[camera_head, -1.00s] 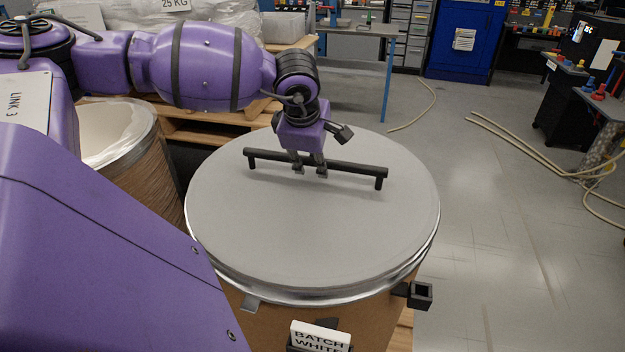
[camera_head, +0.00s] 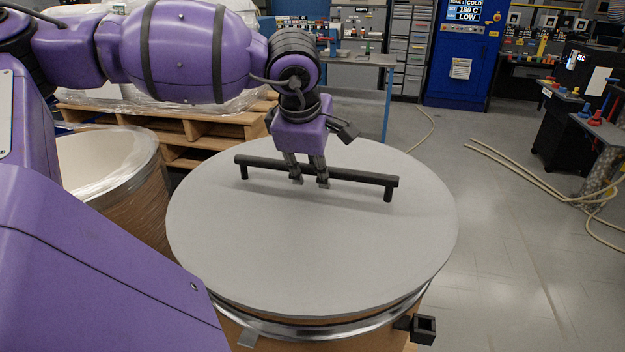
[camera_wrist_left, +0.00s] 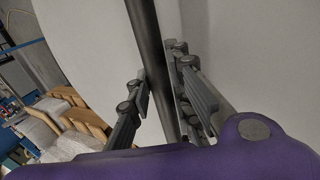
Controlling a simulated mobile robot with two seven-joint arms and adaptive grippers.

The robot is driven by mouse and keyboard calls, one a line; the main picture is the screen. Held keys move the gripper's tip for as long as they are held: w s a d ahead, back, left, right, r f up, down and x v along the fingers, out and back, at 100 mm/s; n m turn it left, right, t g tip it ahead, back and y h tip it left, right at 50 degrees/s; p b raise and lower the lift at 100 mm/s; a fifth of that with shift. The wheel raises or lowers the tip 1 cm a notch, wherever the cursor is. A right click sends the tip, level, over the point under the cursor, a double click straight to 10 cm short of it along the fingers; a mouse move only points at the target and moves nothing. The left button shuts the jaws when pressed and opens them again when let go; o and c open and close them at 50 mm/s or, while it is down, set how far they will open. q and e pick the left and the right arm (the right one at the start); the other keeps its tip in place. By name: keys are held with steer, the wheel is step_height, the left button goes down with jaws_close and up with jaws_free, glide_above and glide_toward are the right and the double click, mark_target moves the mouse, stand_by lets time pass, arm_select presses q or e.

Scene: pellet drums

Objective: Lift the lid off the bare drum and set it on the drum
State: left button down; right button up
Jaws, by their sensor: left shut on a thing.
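The grey round lid (camera_head: 310,250) is held level, a little above the brown drum (camera_head: 318,342) with its silver rim ring, with a narrow gap showing at the front. The lid has a long black bar handle (camera_head: 350,174). My left gripper (camera_head: 310,181) is shut on the handle near its middle; in the left wrist view its fingers stand on either side of the dark bar (camera_wrist_left: 150,60). A second, open drum (camera_head: 115,190) with a pale liner stands to the left, partly hidden by my arm. My right gripper is not in view.
Wooden pallets (camera_head: 180,122) with wrapped sacks stand behind the open drum. A black bracket (camera_head: 424,329) juts from the right side of the near drum. Hoses (camera_head: 530,178) lie on the otherwise clear floor at right. A blue cabinet (camera_head: 461,60) stands at the back.

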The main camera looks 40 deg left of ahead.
arm_select(q)
steer(key=s+d+r, duration=0.1)
steer(key=s+d, duration=0.1)
steer(key=s+d+r, duration=0.4)
steer(key=s, duration=0.1)
steer(key=shift+d+r, duration=0.2)
steer(key=shift+d, duration=0.1)
step_height(320, 180, up, 3)
steer(key=shift+f+p, duration=0.1)
steer(key=shift+p, duration=0.2)
steer(key=shift+w+d, duration=0.1)
steer(key=shift+d, duration=0.05)
steer(key=shift+w+d, duration=0.35)
steer(key=shift+d, duration=0.3)
steer(key=shift+m, duration=0.3)
